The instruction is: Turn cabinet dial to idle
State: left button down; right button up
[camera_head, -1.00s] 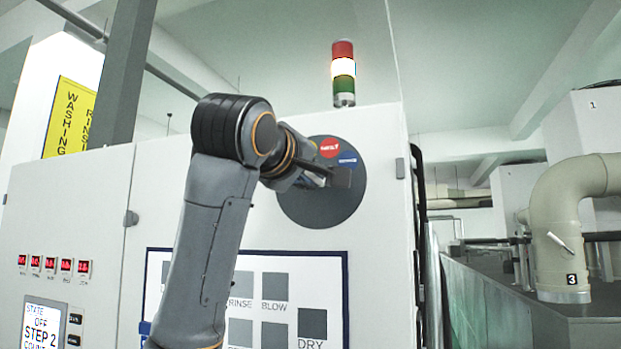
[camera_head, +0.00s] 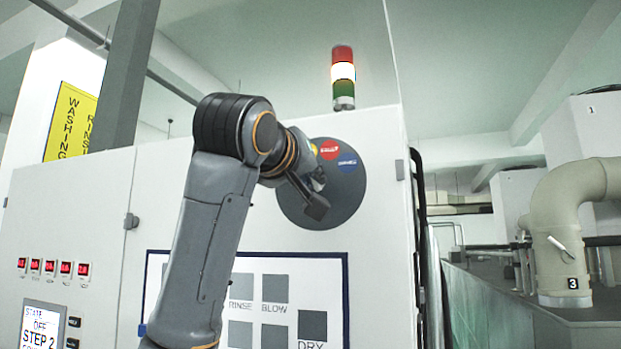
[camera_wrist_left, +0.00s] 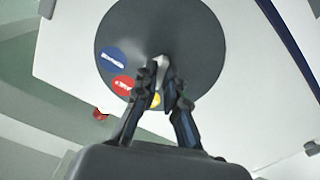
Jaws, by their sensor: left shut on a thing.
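The cabinet dial is a round dark grey plate (camera_head: 345,205) on the white cabinet front, with a red label (camera_head: 329,149), a blue label (camera_head: 348,163) and a part-hidden yellow one. My left gripper (camera_head: 318,186) is at the plate's left part and covers some of it. In the left wrist view my left gripper (camera_wrist_left: 163,76) is shut on the pale knob (camera_wrist_left: 162,62) at the plate's middle. The blue label (camera_wrist_left: 113,58), red label (camera_wrist_left: 123,85) and yellow label (camera_wrist_left: 151,101) lie left of and below the knob there. The label words are too small to read. My right gripper is not in view.
A signal tower (camera_head: 343,78) stands above the cabinet, its middle section lit. A panel marked RINSE, BLOW and DRY (camera_head: 312,325) is below the dial. A beige pipe (camera_head: 560,215) stands at the right.

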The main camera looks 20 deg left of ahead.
pick_arm(q)
jog(key=shift+f, duration=0.1)
jog(key=c, duration=1.4)
grip_release()
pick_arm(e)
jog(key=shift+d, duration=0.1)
pick_arm(q)
jog(key=s, duration=1.2)
jog(key=shift+a, duration=0.2)
